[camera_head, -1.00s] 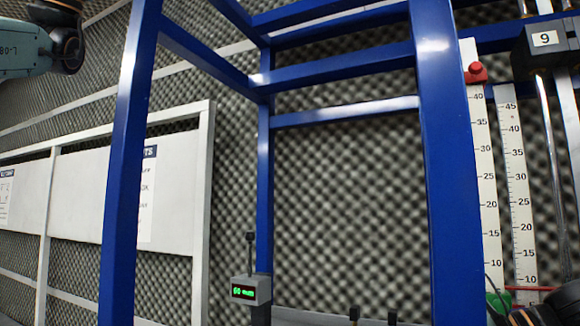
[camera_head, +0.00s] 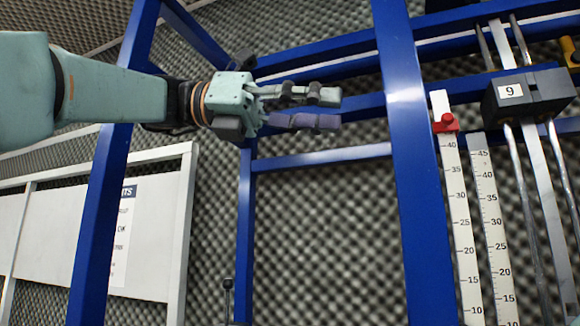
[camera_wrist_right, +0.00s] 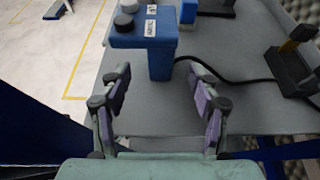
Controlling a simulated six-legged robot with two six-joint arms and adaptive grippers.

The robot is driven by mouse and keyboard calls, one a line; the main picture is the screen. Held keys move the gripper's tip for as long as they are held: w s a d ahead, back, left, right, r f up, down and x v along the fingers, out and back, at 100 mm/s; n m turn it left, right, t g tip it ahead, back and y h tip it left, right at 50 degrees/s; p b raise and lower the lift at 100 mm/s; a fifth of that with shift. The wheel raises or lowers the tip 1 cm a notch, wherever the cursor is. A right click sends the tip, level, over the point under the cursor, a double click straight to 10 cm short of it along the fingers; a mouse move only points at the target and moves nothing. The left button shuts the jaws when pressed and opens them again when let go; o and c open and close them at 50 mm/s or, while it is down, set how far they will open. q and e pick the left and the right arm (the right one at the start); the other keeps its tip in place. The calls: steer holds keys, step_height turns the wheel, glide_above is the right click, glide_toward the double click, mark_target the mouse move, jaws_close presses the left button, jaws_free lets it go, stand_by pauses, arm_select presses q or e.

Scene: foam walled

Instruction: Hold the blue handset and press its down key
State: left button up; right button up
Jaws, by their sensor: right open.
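The blue handset (camera_wrist_right: 158,58) is in the right wrist view, on a grey tabletop (camera_wrist_right: 240,115). Which key is the down key is too small to tell. My right gripper (camera_wrist_right: 162,100) is open and empty, its two fingers apart on the near side of the handset, not around it. My left gripper (camera_head: 334,110) is in the head view, raised in front of the blue frame, with nothing seen in it; its finger gap is unclear from this angle.
A black cable (camera_wrist_right: 232,80) runs across the tabletop from the handset to a dark stand (camera_wrist_right: 290,72) at right. In the head view are a blue frame (camera_head: 405,150), white rulers (camera_head: 460,220), a black block marked 9 (camera_head: 530,93) and a white board (camera_head: 150,240).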

steer(key=shift+w+a, duration=0.15)
steer(key=shift+w, duration=0.05)
steer(key=shift+s, duration=0.15)
steer(key=shift+a+f, duration=0.1)
arm_select(q)
steer(key=w+a+f+m+y, duration=0.1)
steer(key=f+y, duration=0.5)
steer(key=f, duration=0.6)
steer(key=w+a+f+m+y, duration=0.1)
steer(key=w+a+f+y, duration=0.2)
steer(key=f, duration=0.9)
steer(key=shift+w+m+t+y, duration=0.35)
steer(key=shift+w+y, duration=0.2)
steer(key=shift+y, duration=1.05)
arm_select(e)
steer(key=shift+x, duration=3.8)
arm_select(q)
steer(key=shift+d+f, duration=0.1)
arm_select(e)
jaws_close()
arm_select(q)
jaws_close()
